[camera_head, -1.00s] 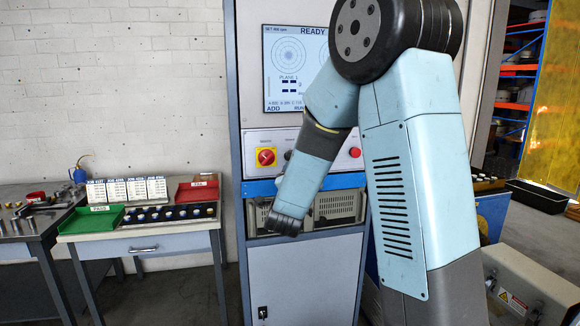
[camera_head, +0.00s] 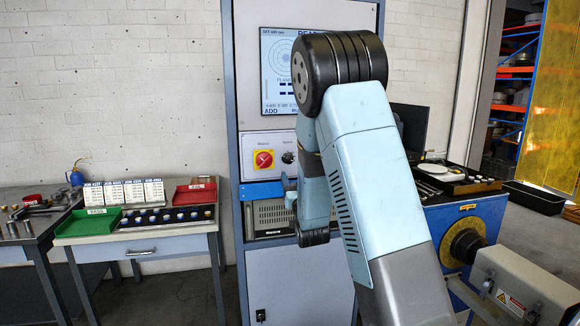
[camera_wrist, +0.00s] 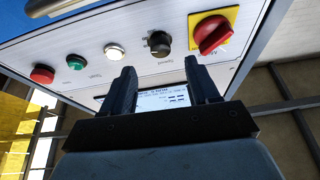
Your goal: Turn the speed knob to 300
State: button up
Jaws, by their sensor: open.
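The speed knob (camera_head: 287,157) is a small dark round knob on the control panel, right of the red-on-yellow mains switch (camera_head: 263,159). In the wrist view the speed knob (camera_wrist: 159,43) sits above and between my fingers, apart from them. My gripper (camera_wrist: 158,80) is open and empty, its two dark fingers pointing at the panel.
In the wrist view a white button (camera_wrist: 115,51), a green button (camera_wrist: 76,62) and a red button (camera_wrist: 42,74) line the panel beside the knob. The mains switch (camera_wrist: 212,34) is close on the other side. A bench with green (camera_head: 88,222) and red trays stands left.

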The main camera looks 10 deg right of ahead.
aim_at(290, 162)
jog(key=x, duration=0.7)
jog(key=shift+w+r, duration=0.15)
jog(key=shift+w, duration=0.05)
jog(key=shift+c, duration=0.2)
jog(key=c, duration=1)
jog(key=n+y, duration=0.2)
jog(key=n, duration=0.1)
jog(key=n+y, duration=0.1)
jog(key=n, duration=0.3)
jog(key=shift+d+y, duration=0.25)
jog(key=shift+y, duration=0.15)
jog(key=o, duration=1)
jog(key=shift+o, duration=0.2)
jog(key=v, duration=1.3)
jog(key=shift+s, duration=0.45)
